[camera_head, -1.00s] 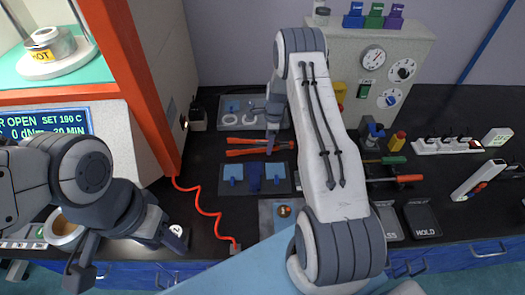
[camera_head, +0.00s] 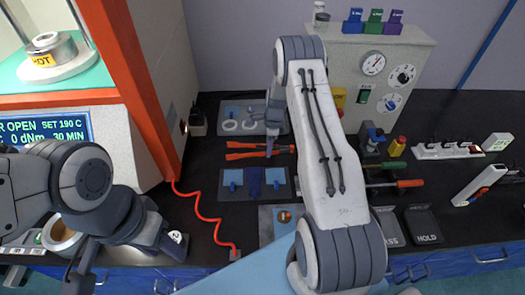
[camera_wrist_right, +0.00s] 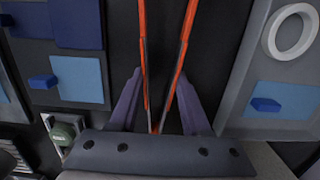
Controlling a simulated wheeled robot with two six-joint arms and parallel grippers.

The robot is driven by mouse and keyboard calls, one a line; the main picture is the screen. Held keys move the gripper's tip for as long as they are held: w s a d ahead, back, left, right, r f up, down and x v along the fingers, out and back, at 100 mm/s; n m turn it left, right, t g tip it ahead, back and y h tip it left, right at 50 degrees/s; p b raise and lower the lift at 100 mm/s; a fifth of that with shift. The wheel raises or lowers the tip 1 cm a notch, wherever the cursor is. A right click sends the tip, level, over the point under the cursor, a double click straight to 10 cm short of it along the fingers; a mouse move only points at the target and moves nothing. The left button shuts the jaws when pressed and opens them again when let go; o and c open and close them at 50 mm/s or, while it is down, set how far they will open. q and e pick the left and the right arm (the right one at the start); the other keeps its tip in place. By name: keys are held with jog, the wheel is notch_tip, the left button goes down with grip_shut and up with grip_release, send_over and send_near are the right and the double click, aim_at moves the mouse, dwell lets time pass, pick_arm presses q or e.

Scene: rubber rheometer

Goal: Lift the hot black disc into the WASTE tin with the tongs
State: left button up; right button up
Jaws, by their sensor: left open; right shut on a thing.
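The orange tongs (camera_head: 245,151) lie on the dark bench, their orange arms spread to the left in the head view. My right gripper (camera_head: 270,148) is shut on them; in the right wrist view the tongs (camera_wrist_right: 145,70) run up between its fingers (camera_wrist_right: 158,105). My left gripper (camera_head: 122,257) is open and empty at the lower left. A round tin (camera_head: 61,238) with a tan inside stands beside it, partly hidden by my left arm; no WASTE label is readable. A metal die (camera_head: 50,52) marked HOT sits in the orange-framed press. I cannot make out the black disc.
A grey tray with white rings (camera_head: 238,112) lies behind the tongs, and a tray with blue pieces (camera_head: 232,197) in front. An orange coiled cable (camera_head: 203,212) crosses the bench left of them. A grey gauge cabinet (camera_head: 415,50) stands behind. PASS and HOLD trays (camera_head: 425,222) are right.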

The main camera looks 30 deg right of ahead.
notch_tip(320, 180, up, 11)
jog(key=p, duration=0.7)
jog(key=shift+r, duration=0.15)
jog(key=s+a+f+n+g+h+b, duration=0.1)
jog(key=s+a+n+b, duration=0.4)
jog(key=s+a+n, duration=0.9)
jog(key=a+n, duration=0.2)
jog(key=n, duration=0.7)
jog(key=shift+s+f+g, duration=0.15)
jog(key=shift+s+g, duration=0.15)
jog(key=shift+g, duration=0.1)
